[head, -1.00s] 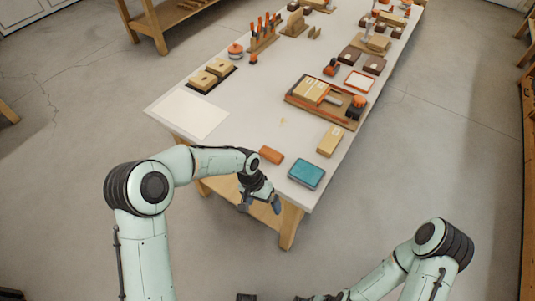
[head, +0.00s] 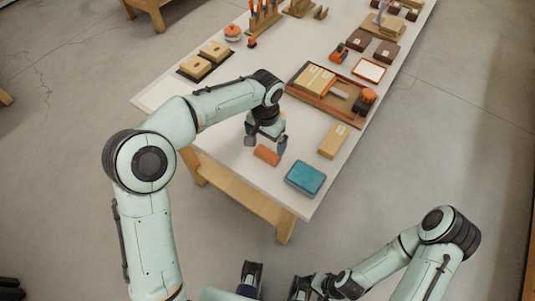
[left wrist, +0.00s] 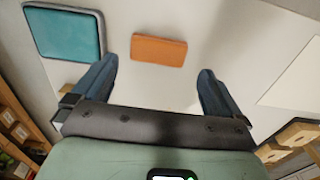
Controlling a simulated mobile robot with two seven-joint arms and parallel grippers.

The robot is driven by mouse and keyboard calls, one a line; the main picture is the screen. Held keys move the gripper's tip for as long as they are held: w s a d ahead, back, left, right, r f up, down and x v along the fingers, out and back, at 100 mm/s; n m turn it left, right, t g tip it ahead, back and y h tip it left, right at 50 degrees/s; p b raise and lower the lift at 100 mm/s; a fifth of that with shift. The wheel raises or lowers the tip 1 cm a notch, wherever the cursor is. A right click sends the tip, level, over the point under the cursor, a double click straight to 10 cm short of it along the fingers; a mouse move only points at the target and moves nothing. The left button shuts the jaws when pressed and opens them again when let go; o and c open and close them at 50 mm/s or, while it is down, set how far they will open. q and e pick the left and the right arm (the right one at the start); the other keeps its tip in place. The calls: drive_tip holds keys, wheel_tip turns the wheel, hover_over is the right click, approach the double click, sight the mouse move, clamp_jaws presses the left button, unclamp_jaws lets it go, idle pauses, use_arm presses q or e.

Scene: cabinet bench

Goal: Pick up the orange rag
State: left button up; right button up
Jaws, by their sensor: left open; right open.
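The orange rag (head: 267,155) lies folded flat on the white bench near its front edge. It also shows in the left wrist view (left wrist: 159,51), between and beyond my open fingers. My left gripper (head: 265,143) is open and empty, just above and behind the rag in the head view; I cannot tell whether it touches. In the left wrist view its two blue-grey fingers (left wrist: 160,82) stand wide apart. My right gripper (head: 275,285) is open and empty, low in the head view, away from the bench.
A teal case (head: 306,178) lies right of the rag, near the bench corner. A cardboard box (head: 334,141) and a wooden tray (head: 313,95) with boxes and tools sit farther back. A white sheet (left wrist: 294,80) lies to the right in the left wrist view.

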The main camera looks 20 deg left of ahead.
sight(267, 154)
use_arm(q)
drive_tip(key=shift+d+f+b, duration=0.1)
drive_tip(key=shift+f+b, duration=0.2)
drive_tip(key=shift+f, duration=3.3)
drive_tip(key=c, duration=0.7)
